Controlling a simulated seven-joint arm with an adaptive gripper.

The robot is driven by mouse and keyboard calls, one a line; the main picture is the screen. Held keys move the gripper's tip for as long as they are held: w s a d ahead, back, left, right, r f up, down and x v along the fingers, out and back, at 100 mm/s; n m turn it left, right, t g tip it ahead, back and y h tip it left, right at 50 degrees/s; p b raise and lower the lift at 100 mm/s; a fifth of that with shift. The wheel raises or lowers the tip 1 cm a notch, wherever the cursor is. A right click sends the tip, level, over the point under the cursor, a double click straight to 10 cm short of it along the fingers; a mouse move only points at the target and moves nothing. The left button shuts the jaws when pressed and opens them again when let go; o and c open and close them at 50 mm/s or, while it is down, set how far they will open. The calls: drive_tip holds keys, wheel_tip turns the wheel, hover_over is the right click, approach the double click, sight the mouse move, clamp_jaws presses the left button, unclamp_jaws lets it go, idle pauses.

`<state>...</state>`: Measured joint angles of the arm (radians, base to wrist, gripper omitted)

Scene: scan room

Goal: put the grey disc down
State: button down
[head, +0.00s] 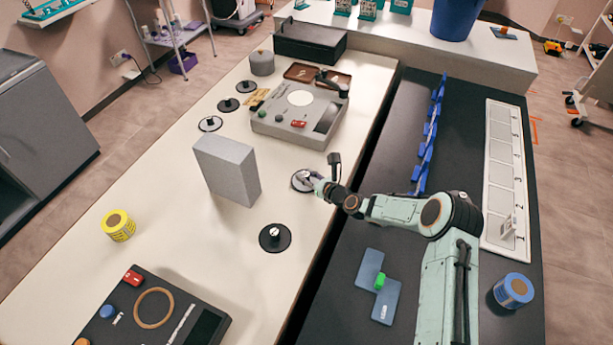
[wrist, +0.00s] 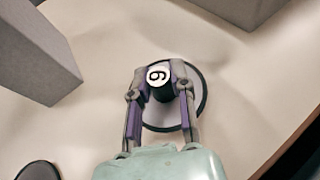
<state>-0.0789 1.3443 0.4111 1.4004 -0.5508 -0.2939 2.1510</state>
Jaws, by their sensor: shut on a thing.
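The grey disc (head: 299,185) has a dark rim and a black knob with a white top. It is near the right edge of the cream table (head: 240,290). In the wrist view the disc (wrist: 160,118) lies under my fingers, and its knob top shows a digit, 6 or 9. My gripper (head: 317,183) reaches in from the right. In the wrist view my gripper (wrist: 159,78) is shut on the knob, one finger on each side. Whether the disc touches the table or hangs just above it, I cannot tell.
A tall grey block (head: 227,170) stands left of the disc. A black disc (head: 275,239) lies nearer, and several discs, one of them (head: 210,124), lie farther back. A grey control box (head: 299,112) is behind. A dark gap (head: 345,205) borders the table's right edge.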

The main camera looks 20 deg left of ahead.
drive_tip(key=shift+f, duration=0.25)
drive_tip(key=shift+f, duration=0.2)
drive_tip(key=c, duration=1)
unclamp_jaws()
drive_tip(key=shift+r, duration=0.1)
drive_tip(key=shift+d+r, duration=0.15)
drive_tip(key=v, duration=1.1)
drive_tip(key=shift+s+d+r, duration=0.1)
drive_tip(key=shift+s+d, duration=0.15)
drive_tip(key=shift+d, duration=0.05)
